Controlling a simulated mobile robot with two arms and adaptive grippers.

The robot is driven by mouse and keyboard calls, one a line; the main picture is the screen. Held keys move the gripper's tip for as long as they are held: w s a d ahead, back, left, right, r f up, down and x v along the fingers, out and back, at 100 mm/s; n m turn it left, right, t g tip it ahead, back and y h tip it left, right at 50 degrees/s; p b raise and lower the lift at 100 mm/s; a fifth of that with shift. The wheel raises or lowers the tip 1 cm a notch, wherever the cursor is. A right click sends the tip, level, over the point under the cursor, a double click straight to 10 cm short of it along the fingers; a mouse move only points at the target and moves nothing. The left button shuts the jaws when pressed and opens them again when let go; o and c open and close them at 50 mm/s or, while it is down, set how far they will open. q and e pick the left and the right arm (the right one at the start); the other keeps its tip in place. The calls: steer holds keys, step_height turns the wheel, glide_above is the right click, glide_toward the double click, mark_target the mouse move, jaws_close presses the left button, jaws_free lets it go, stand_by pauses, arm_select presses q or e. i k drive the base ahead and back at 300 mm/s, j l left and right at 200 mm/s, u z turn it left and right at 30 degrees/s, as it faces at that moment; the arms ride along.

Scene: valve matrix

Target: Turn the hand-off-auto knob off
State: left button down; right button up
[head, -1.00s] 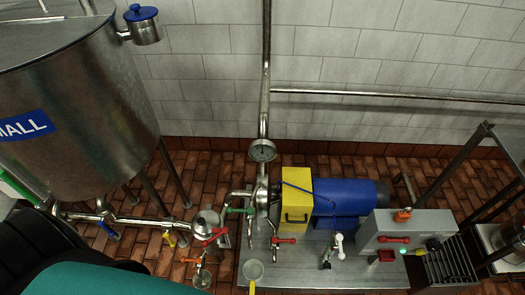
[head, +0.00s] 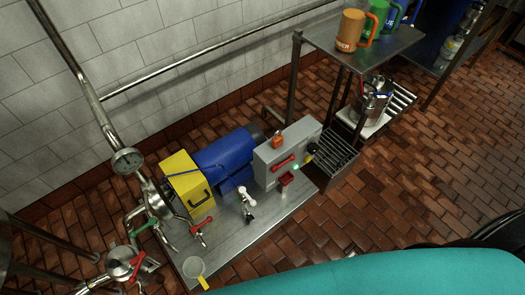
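A grey control box (head: 268,163) stands on the right end of a metal base plate, beside a blue motor. On its front is a red handle-shaped part (head: 283,163), with a small lit green light (head: 296,167) to the right. A small red part (head: 286,179) sits lower on the front, and an orange part (head: 278,142) is on top. A dark and yellow part (head: 310,156) shows at its right edge. I cannot tell which of these is the hand-off-auto knob, or its setting. Neither of my grippers is in view.
The blue motor (head: 225,158) and yellow guard (head: 187,183) are left of the box. Valves with red handles (head: 200,228) and a white-handled one (head: 246,200) stand in front. A metal table (head: 345,45) holding mugs is behind right. Brick floor (head: 400,180) is open at right.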

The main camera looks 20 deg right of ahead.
mark_target(313, 149)
steer(key=z, duration=1.05)
